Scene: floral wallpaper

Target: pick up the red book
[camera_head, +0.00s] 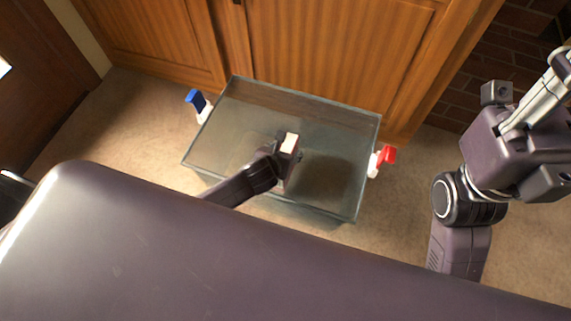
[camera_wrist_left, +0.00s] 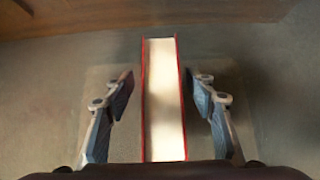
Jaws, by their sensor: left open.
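The red book (camera_wrist_left: 163,100) stands on edge in the left wrist view, with its pale page block facing the camera and thin red covers at both sides. My left gripper (camera_wrist_left: 160,82) is open, one finger on each side of the book, with a visible gap at both covers. In the head view the book's pale edge (camera_head: 290,142) shows at my left gripper (camera_head: 287,156), over the middle of a low glassy table (camera_head: 240,100). The book's lower part is hidden there. My right arm is at the right, but its fingers cannot be made out.
A blue-topped white bottle (camera_head: 197,103) stands just beyond the table's left edge. A red-topped white bottle (camera_head: 379,160) is by its right edge. Wooden cabinets (camera_head: 320,50) rise close behind the table. The rest of the tabletop looks clear.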

